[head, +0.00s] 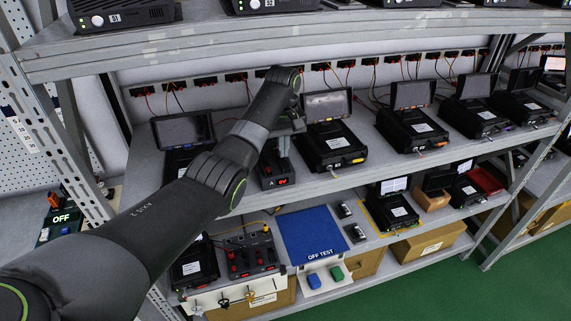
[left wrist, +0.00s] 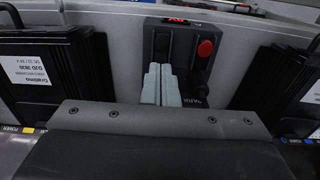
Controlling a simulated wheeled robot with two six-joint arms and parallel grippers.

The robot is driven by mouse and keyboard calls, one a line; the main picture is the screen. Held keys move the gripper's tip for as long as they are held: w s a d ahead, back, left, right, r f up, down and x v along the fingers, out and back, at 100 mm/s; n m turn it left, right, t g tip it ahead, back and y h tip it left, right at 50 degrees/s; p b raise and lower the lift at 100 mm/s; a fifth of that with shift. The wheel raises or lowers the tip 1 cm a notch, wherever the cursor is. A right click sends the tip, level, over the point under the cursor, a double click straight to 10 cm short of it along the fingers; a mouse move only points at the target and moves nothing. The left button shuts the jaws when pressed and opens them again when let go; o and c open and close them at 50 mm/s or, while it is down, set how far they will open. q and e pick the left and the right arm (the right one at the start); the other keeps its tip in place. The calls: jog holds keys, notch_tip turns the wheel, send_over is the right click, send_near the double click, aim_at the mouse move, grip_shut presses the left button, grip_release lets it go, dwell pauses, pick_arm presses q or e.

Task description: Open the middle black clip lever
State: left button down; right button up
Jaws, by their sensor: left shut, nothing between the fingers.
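My left gripper (head: 284,146) is shut and empty. It points down at a small black box (head: 276,182) with a red display on the upper shelf. In the left wrist view its closed grey fingers (left wrist: 161,84) are in front of that box (left wrist: 180,28), beside a red knob (left wrist: 205,47) and a dark knob (left wrist: 162,42). I cannot tell whether they touch it. A small black lever-like piece (head: 223,303) hangs between a white and a brass one at the lower shelf's front edge; I cannot tell whether it is the clip lever. My right gripper is not in view.
Black devices with raised screens stand either side of the box, one to its left (head: 183,130) and one to its right (head: 333,147). The lower shelf holds a blue mat (head: 313,232) and a box with red plugs (head: 243,256). My left arm covers part of the shelves.

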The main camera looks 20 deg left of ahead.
pick_arm(q)
jog(key=shift+f, duration=0.9)
jog(key=shift+r, duration=0.15)
jog(key=shift+r+p, duration=0.3)
jog(key=shift+r, duration=2.15)
